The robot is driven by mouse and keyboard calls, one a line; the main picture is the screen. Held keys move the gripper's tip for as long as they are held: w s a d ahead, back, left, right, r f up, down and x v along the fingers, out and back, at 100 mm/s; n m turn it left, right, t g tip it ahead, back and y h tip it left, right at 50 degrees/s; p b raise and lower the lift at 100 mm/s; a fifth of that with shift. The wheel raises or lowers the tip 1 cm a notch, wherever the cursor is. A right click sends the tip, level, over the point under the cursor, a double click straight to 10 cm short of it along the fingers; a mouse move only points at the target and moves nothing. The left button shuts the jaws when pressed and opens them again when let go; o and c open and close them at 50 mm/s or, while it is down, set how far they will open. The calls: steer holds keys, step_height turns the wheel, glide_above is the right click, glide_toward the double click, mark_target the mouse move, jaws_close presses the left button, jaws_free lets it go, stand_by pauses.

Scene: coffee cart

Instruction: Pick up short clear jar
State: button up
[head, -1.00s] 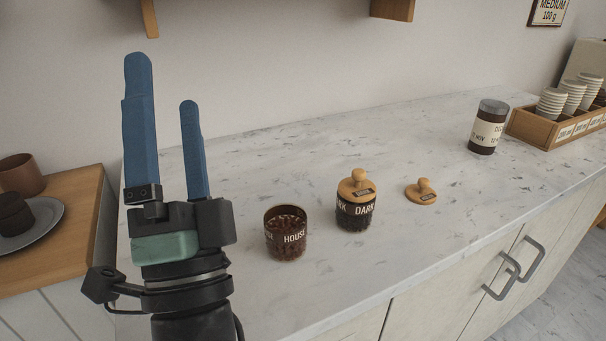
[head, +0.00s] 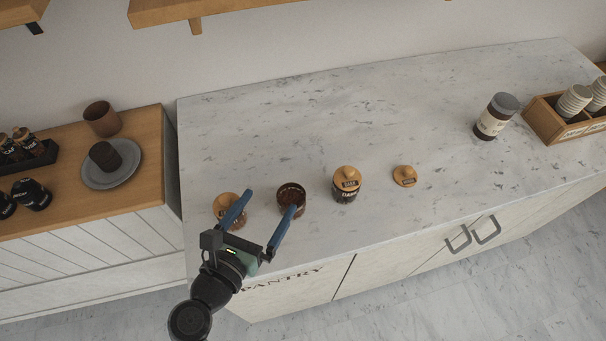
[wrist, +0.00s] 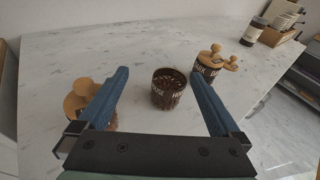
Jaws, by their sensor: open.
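Several short clear jars stand on the marble counter. The open HOUSE jar (head: 290,192) holds dark beans and has no lid. In the wrist view the HOUSE jar (wrist: 168,88) appears between my fingers, beyond the palm. My gripper (head: 271,201) is open and empty, its blue fingers pointing towards that jar; I cannot tell whether one touches it. A wooden-lidded jar (head: 226,208) stands to the left, partly hidden behind the left finger; it also shows in the wrist view (wrist: 87,95). The DARK jar (head: 346,187) has a wooden lid and stands to the right.
A loose wooden lid (head: 405,176) lies right of the DARK jar. A taller grey-lidded jar (head: 494,117) and a wooden cup box (head: 545,123) stand at the far right. A lower wooden cabinet at left bears a plate (head: 98,178) with a dark cup. The back counter is clear.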

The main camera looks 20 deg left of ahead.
mark_target(297, 193)
steer(key=s+f+g, duration=0.1)
steer(key=s+d+f+m+p, duration=0.1)
steer(key=shift+s+f+g, duration=0.1)
steer(key=shift+s+g, duration=0.2)
steer(key=shift+g, duration=0.1)
steer(key=shift+w+f+h+p, duration=0.2)
steer(key=shift+f+h+p, duration=0.05)
steer(key=shift+h+p, duration=0.05)
steer(key=x, duration=0.7)
steer(key=shift+f, duration=0.1)
steer(key=shift+d+f+p+x, duration=0.15)
steer(key=shift+p+x, duration=0.05)
steer(key=shift+x, duration=1.1)
steer(key=shift+d+f+p+x, duration=0.15)
steer(key=shift+p+x, duration=0.05)
steer(key=shift+x, duration=1.1)
steer(key=shift+s, duration=0.15)
steer(key=shift+r, duration=0.1)
steer(key=c, duration=1.6)
